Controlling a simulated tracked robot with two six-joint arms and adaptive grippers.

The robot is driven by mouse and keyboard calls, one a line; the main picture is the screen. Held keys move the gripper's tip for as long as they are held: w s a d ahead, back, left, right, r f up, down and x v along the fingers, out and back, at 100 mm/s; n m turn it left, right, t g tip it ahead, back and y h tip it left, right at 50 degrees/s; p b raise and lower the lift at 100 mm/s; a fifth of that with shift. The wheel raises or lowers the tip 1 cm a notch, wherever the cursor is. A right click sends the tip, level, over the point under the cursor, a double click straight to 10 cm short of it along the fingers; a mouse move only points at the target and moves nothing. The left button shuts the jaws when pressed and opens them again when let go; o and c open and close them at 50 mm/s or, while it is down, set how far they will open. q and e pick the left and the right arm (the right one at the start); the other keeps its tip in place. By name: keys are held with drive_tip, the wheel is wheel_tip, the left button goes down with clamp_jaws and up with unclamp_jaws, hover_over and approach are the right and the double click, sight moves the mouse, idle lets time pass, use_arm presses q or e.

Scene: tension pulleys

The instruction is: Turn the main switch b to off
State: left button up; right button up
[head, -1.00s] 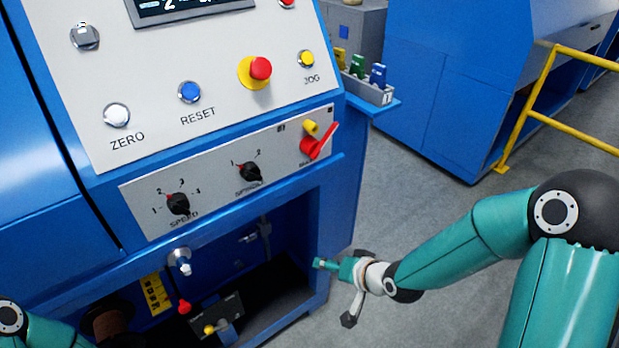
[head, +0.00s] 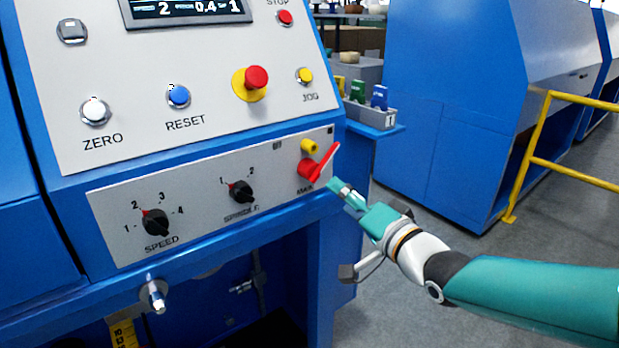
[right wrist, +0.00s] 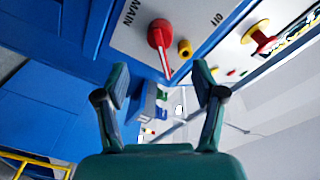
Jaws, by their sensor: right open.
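The main switch (head: 314,165) is a red rotary handle on the lower grey panel, at its right end. Its lever points up and to the right in the head view. It also shows in the right wrist view (right wrist: 160,40), beside the word MAIN, with a yellow part (right wrist: 185,48) next to it. My right gripper (head: 338,187) is just below and right of the switch in the head view. In the right wrist view its two fingers (right wrist: 160,84) are spread and empty, with the lever tip near the space between them. My left gripper is not in view.
The same panel holds black SPEED (head: 155,223) and SPINDLE (head: 241,191) knobs. Above are a red emergency button (head: 256,78) and a yellow JOG button (head: 304,75). A grey bin (head: 372,115) stands on a side shelf. A yellow rail (head: 540,150) stands at right over open floor.

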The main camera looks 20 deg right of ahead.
sight(317, 177)
drive_tip(key=x, duration=1)
drive_tip(key=shift+w, duration=0.3)
